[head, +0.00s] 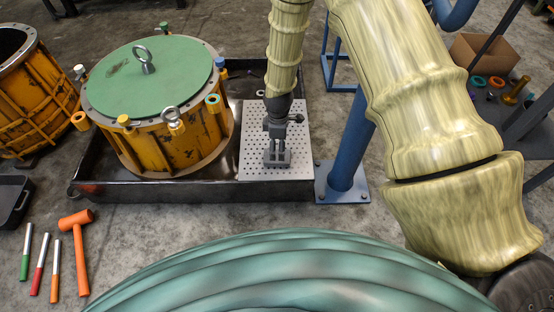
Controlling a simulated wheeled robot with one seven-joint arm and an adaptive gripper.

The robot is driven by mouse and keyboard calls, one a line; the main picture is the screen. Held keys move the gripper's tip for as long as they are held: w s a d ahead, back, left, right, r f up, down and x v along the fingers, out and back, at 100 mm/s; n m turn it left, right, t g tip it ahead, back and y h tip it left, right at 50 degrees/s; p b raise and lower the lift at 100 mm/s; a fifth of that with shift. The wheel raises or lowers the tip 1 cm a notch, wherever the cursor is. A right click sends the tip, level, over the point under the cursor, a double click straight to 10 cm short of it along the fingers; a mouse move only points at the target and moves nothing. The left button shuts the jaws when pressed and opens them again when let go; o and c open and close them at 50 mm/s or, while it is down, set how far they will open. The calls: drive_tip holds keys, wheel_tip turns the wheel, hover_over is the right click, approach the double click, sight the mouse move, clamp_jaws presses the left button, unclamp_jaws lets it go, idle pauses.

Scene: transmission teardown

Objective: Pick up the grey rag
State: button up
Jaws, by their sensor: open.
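I cannot make out a grey rag anywhere in the head view. My gripper (281,124) hangs at the end of my arm, pointing down over a perforated metal plate (252,150). Its dark fingers look spread, with no cloth visible between them. A small grey block-like fixture (277,158) stands on the plate just below the gripper. The two overlap in the picture, so I cannot tell whether they touch.
A yellow housing (165,150) with a green lid (150,75) stands in a black tray (130,190). A blue post (350,150) rises to the right. A cardboard box (484,52) is at upper right.

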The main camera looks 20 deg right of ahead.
sight(277, 156)
drive_tip(key=shift+w+f+b, duration=0.2)
drive_tip(key=shift+f+b, duration=0.65)
drive_tip(key=shift+f, duration=1.05)
drive_tip(key=shift+w+f+b, duration=0.2)
drive_tip(key=shift+f+b, duration=0.65)
drive_tip(key=shift+f, duration=1)
drive_tip(key=c, duration=1)
